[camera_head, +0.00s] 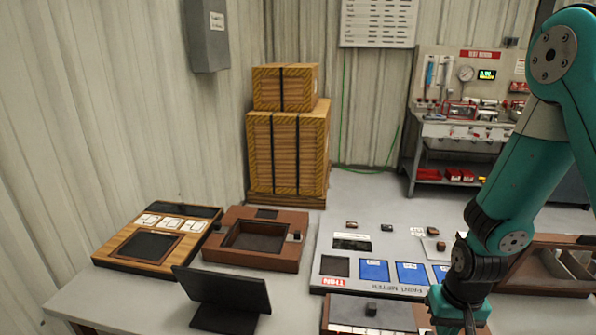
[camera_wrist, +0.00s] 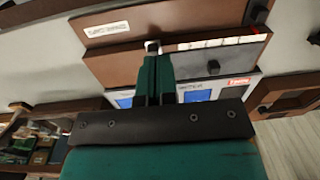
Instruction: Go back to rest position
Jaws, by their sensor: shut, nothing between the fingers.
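My teal arm comes in from the right in the head view and bends down over the table's front right part. My gripper (camera_wrist: 153,60) shows in the wrist view with its two teal fingers together and nothing between them. In the head view the gripper (camera_head: 460,318) is at the bottom edge, partly cut off. It is beside a flat brown tray (camera_head: 345,322) with a small dark knob (camera_head: 371,309). I cannot tell how high it is above the table.
A grey panel (camera_head: 325,243) with blue squares lies mid-table. A brown frame box (camera_head: 232,256), a wooden tray (camera_head: 107,254) and a dark screen (camera_head: 224,291) stand left. An open wooden bin (camera_head: 549,262) is behind my arm. Stacked crates (camera_head: 287,150) and a test bench (camera_head: 462,130) stand behind.

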